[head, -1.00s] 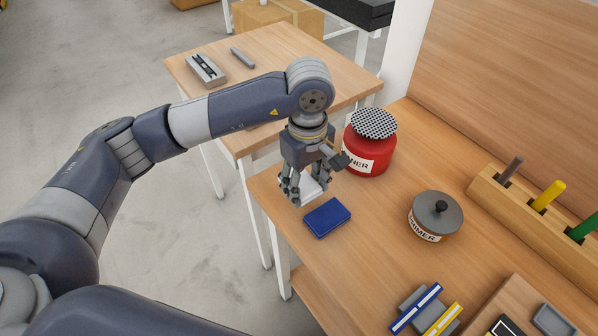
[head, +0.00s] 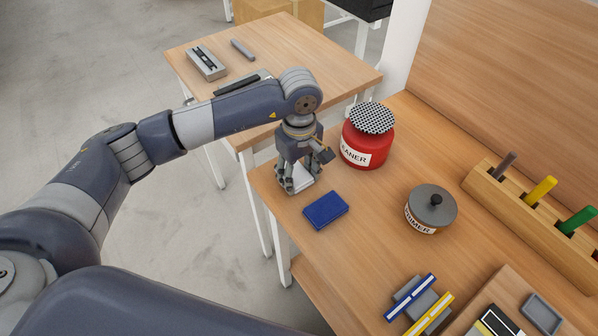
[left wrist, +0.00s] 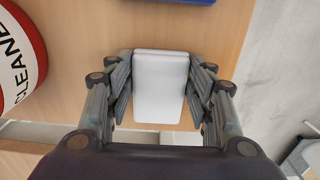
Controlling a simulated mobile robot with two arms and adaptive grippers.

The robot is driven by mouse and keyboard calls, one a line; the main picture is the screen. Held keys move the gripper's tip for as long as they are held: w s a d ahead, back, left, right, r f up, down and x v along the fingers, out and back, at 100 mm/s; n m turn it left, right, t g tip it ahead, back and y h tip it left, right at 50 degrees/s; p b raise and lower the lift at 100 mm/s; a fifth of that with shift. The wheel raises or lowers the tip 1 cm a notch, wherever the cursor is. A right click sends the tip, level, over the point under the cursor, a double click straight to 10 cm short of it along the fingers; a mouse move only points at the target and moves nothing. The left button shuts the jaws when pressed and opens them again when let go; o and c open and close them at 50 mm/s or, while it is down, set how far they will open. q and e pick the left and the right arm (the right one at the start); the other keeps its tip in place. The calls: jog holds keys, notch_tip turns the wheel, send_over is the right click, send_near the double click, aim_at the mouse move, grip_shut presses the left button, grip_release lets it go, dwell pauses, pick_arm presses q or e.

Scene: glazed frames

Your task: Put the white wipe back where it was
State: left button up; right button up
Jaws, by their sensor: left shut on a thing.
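The white wipe (left wrist: 160,88) is a small white block between the fingers of my left gripper (head: 295,185). In the left wrist view the left gripper (left wrist: 160,90) is shut on its two sides. In the head view the wipe (head: 302,174) is partly hidden by the fingers. It is low at the far left corner of the wooden bench (head: 385,230); I cannot tell whether it touches the top. A blue block (head: 326,210) lies just in front of it, apart from it. My right gripper is not in view.
A red CLEANER can (head: 366,150) with a perforated top stands close to the right of the left gripper. A grey PRIMER pot (head: 430,210) and a wooden rack (head: 530,210) with coloured sticks are farther right. Blue and yellow pieces lie at the front. A side table (head: 330,70) stands behind.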

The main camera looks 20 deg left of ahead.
aim_at(299, 177)
pick_arm(q)
jog(key=o, duration=1)
jog(key=shift+c, duration=0.2)
jog(key=shift+o, duration=0.3)
jog(key=shift+r, duration=0.15)
notch_tip(299, 177, up, 12)
jog(key=b, duration=0.3)
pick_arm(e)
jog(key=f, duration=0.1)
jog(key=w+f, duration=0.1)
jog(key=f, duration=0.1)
